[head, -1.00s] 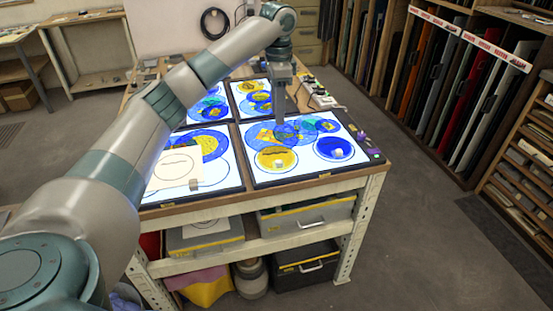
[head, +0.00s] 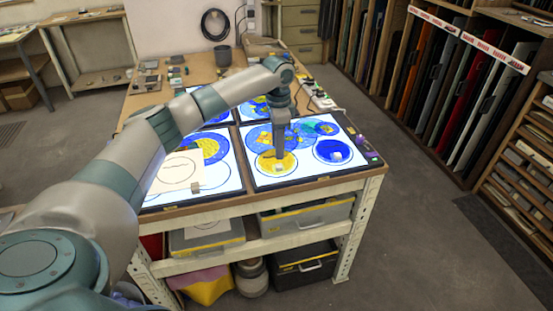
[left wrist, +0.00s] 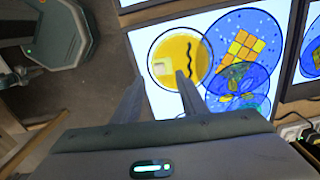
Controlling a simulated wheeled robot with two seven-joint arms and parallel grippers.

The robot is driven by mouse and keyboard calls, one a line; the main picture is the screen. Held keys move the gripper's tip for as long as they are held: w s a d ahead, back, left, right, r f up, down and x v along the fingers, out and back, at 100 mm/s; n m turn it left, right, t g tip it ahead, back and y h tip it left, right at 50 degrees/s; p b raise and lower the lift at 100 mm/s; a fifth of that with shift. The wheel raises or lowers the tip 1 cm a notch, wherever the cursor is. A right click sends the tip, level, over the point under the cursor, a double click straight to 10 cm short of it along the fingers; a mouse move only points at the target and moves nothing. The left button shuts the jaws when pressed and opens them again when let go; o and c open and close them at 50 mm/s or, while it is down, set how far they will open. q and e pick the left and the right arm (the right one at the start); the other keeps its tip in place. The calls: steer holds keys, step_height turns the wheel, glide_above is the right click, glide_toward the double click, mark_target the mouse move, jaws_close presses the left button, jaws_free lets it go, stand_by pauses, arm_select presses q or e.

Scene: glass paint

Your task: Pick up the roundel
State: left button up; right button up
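Roundels lie on the lit front-right panel (head: 300,180). A yellow roundel (head: 263,166) with a dark wavy line and a small pale block on it is at the panel's near left; it also shows in the left wrist view (left wrist: 193,45). A dark blue roundel (head: 322,151) with a pale block is to its right. My left gripper (head: 279,156) points down at the yellow roundel's far edge in the head view. In the left wrist view its two fingers (left wrist: 160,88) are apart with nothing between them. I cannot tell its exact height. My right gripper is not in view.
More lit panels with coloured glass discs adjoin on the left and behind. A blue patterned disc (left wrist: 240,38) lies next to the yellow roundel. Small items and a power strip (head: 322,98) lie along the table's right side. A glass rack stands at the right, beyond open floor.

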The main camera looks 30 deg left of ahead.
mark_target(279, 165)
arm_select(q)
steer(key=shift+f, duration=0.75)
steer(key=shift+f, duration=0.1)
steer(key=shift+f+p, duration=0.2)
steer(key=shift+p, duration=0.2)
step_height(279, 165, down, 4)
steer(key=shift+d+r+p, duration=0.1)
steer(key=shift+d+p, duration=0.05)
steer(key=shift+p, duration=0.85)
steer(key=shift+f, duration=0.45)
jaws_close()
